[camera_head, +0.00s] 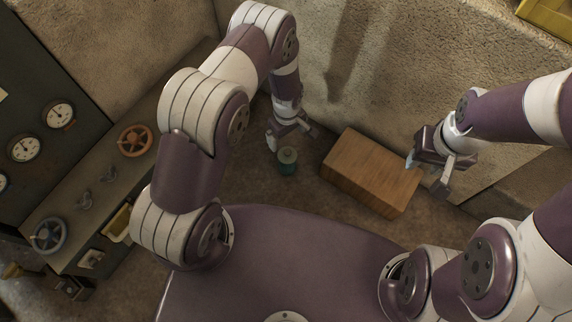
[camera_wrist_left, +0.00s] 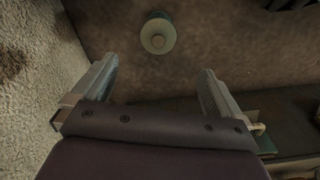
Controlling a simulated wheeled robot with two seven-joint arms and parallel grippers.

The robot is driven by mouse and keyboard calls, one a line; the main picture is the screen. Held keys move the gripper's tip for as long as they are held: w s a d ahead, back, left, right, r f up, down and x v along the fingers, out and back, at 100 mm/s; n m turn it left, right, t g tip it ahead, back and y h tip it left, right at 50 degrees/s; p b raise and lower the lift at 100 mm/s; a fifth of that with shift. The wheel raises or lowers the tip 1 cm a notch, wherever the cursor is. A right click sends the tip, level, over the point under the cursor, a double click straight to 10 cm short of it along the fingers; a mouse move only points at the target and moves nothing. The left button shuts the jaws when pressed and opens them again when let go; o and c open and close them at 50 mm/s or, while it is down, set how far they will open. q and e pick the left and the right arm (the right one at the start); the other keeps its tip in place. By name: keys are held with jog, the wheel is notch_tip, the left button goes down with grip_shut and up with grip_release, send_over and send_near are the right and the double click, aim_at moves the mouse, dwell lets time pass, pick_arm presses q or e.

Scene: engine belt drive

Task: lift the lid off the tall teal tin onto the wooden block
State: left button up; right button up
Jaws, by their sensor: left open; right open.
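The tall teal tin (camera_head: 287,169) stands on the brown floor, with its pale lid (camera_head: 287,156) on top. In the left wrist view the lid (camera_wrist_left: 158,36) shows from above as a round disc with a lighter knob, ahead of the fingers. The wooden block (camera_head: 370,170) lies to the right of the tin with a bare top. My right gripper (camera_head: 428,178) is open and empty near the block's right end.
A bench with valve wheels (camera_head: 135,141) and a panel with gauges (camera_head: 59,114) stand at the left. A rough stone wall (camera_head: 400,70) runs behind the block. A yellow object (camera_head: 548,22) is at the top right. Some bare floor lies around the tin.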

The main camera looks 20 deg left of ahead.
aim_at(288, 151)
pick_arm(q)
notch_tip(288, 151, down, 7)
jog(key=b, duration=0.3)
jog(key=shift+w+r, duration=0.1)
jog(key=shift+w, duration=0.05)
notch_tip(288, 151, down, 6)
jog(key=b, duration=0.5)
jog(key=shift+d+r, duration=0.1)
jog(key=shift+r, duration=0.35)
jog(key=c, duration=1.1)
